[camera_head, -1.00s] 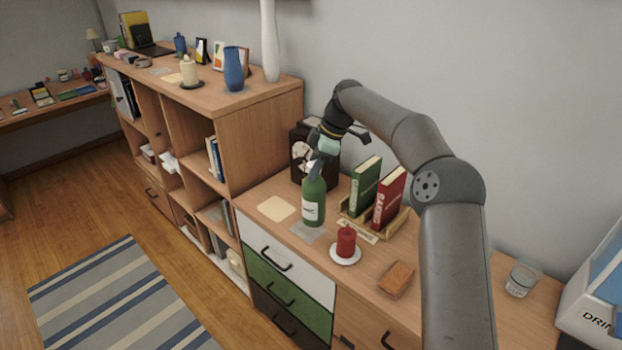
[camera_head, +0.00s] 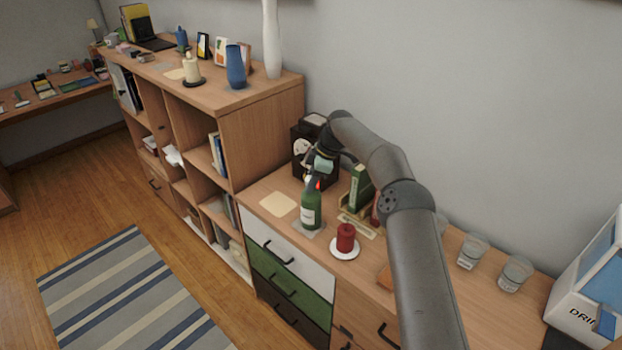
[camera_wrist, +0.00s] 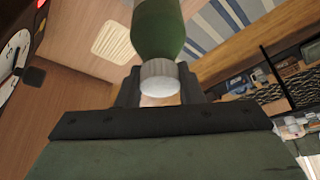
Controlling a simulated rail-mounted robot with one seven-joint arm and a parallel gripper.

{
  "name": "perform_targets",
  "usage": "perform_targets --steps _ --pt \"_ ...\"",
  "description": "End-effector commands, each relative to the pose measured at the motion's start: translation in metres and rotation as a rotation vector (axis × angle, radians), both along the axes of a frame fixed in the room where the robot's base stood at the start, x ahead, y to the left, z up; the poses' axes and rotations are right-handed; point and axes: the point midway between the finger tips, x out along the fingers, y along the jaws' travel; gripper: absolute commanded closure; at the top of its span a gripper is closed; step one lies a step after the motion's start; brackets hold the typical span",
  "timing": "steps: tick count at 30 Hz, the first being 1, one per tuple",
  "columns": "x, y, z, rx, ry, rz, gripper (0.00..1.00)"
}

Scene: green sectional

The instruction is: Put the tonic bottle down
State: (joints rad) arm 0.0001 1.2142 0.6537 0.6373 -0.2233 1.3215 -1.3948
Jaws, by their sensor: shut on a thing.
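The tonic bottle (camera_head: 311,210) is green with a white label and stands upright at the front of the low cabinet top, over a grey square mat (camera_head: 303,230). I cannot tell whether its base touches the mat. My gripper (camera_head: 315,184) is shut on the bottle's neck from above and behind. In the wrist view the bottle's pale cap (camera_wrist: 159,78) sits between the two dark fingers, with the green body (camera_wrist: 158,28) beyond it.
A red candle (camera_head: 346,238) on a white saucer stands close right of the bottle. A cream square mat (camera_head: 278,204) lies to the left. Behind are a dark clock (camera_head: 303,150) and a green book (camera_head: 359,188) in a rack. Glasses (camera_head: 472,252) stand further right.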

Motion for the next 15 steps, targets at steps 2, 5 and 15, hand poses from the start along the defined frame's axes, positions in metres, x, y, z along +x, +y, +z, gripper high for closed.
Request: perform_targets --steps 2,5,15 --pt "0.0003 0.0004 0.0013 0.001 -0.002 0.0 1.0" --pt "0.0002 0.0004 -0.0009 0.001 -0.002 -0.001 1.0" --pt "-0.0002 0.0003 -0.0031 0.0 0.001 0.0 0.45"
